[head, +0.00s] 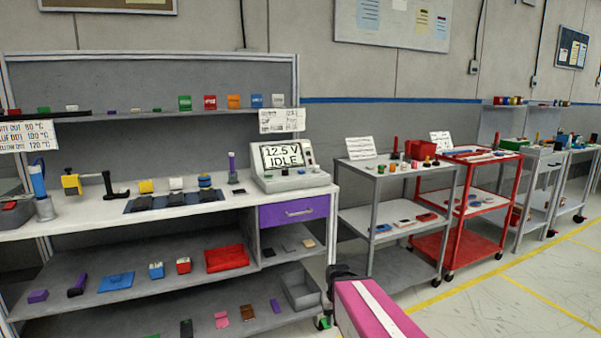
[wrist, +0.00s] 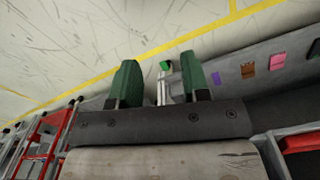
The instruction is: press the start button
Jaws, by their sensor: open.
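A light grey tester (head: 290,174) stands at the right end of the workbench top in the head view. Its screen reads "12.5 V" and "IDLE". Small controls show on its front below the screen, but they are too small to tell which is the start button. My gripper (wrist: 158,60) shows in the wrist view with two green fingers spread apart and nothing between them. It points down toward the floor and the bench's lower shelf, away from the tester. The tester is not in the wrist view. My magenta arm link is low in the head view, to the right of the bench.
The workbench (head: 226,200) holds several tools and coloured parts left of the tester. A purple drawer (head: 294,211) is below the tester. A grey cart (head: 346,213) and a red cart (head: 454,226) stand to the right. The floor (head: 510,285) in front of the carts is clear.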

